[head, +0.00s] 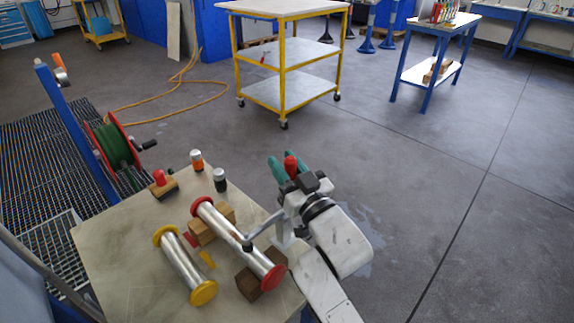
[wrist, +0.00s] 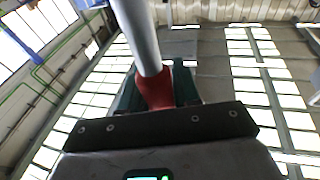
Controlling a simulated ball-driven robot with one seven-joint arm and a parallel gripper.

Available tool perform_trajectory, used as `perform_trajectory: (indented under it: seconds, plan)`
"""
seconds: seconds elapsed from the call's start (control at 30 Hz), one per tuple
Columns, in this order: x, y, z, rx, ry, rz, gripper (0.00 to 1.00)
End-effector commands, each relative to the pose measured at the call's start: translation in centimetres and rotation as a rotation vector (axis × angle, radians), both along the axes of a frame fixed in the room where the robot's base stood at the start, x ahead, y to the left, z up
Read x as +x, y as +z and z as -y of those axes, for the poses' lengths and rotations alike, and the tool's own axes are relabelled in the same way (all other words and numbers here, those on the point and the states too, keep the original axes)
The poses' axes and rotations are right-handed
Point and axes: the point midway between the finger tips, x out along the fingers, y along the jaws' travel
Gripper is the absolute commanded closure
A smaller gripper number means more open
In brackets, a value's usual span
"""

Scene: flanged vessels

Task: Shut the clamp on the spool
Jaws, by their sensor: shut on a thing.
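The spool, a silver tube with red end flanges (head: 228,229), rests tilted on wooden blocks on the table. The clamp (head: 248,244) is a dark grey piece around the tube's middle, with a grey lever (head: 266,227) that runs up and right toward my gripper. My gripper (head: 290,166) has teal fingers and is shut on a red grip, which shows between them in the head view. In the wrist view the red grip (wrist: 155,90) ends a grey rod (wrist: 138,35) between the teal fingers (wrist: 158,88). The clamp's far side is hidden, so its closure cannot be told.
A second spool with yellow flanges (head: 182,262) lies left of the first. Open floor lies right of the table.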

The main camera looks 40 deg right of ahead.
Motion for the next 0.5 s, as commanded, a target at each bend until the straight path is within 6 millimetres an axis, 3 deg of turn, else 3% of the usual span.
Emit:
perform_trajectory:
  seconds: [0.33, 0.37, 0.5]
  plan:
    - [-0.01, -0.21, -0.17, -0.011, 0.001, -0.006, 1.0]
    - [-0.01, -0.21, -0.18, -0.011, 0.001, -0.006, 0.67]
    - [-0.01, -0.18, -0.16, -0.009, 0.0, -0.005, 0.53]
